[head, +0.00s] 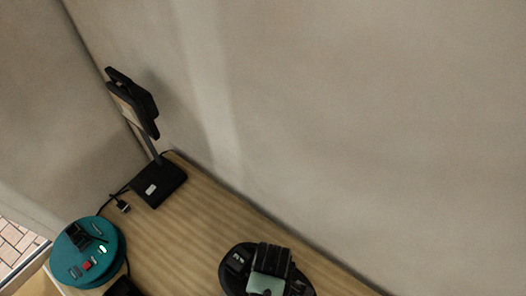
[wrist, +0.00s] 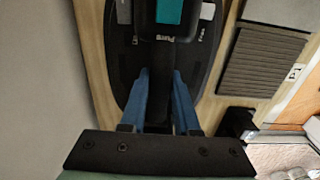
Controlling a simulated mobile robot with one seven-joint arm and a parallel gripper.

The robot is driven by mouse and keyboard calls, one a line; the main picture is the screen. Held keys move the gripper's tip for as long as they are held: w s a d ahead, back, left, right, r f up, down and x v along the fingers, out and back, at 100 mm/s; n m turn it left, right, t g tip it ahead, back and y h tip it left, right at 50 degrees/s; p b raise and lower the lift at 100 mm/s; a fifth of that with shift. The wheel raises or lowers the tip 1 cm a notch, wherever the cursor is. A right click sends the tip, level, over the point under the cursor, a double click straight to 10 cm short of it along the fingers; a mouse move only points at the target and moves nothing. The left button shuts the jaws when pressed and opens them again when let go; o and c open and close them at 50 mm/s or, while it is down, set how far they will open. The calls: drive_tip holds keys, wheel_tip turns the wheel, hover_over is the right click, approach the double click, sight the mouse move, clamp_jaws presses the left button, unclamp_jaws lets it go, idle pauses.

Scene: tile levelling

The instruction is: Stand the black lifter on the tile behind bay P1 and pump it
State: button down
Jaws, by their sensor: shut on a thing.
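The black lifter (wrist: 120,60) fills the upper middle of the wrist view, an oval black plate with a teal part and pale lettering, one word seeming to read "Pump". My gripper (wrist: 162,78) points onto it with two blue-grey fingers and is shut on it; the gripped part is mostly hidden between the fingers. The lifter also shows at the bottom edge of the head view (head: 234,268), partly cut off and covered. Whether it touches the surface below cannot be told. A grey ribbed tile (wrist: 262,62) lies right of the lifter, beside a white P1 label (wrist: 295,73).
The wooden top (head: 200,225) runs along a plain wall (head: 350,120). A black stand with a tilted head (head: 158,183) and a round teal device (head: 75,265) are at the left. In the wrist view, a black block (wrist: 236,122) sits below the tile.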

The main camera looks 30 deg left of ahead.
drive_tip(key=shift+a, duration=0.2)
drive_tip(key=shift+d+f+b, duration=0.15)
drive_tip(key=shift+f+b, duration=0.4)
drive_tip(key=shift+b, duration=0.1)
wheel_tip(320, 180, down, 5)
drive_tip(key=b, duration=0.6)
drive_tip(key=shift+f, duration=0.1)
drive_tip(key=shift+f, duration=0.8)
idle(1.2)
drive_tip(key=c, duration=0.7)
unclamp_jaws()
drive_tip(key=shift+o, duration=0.7)
drive_tip(key=shift+s, duration=0.1)
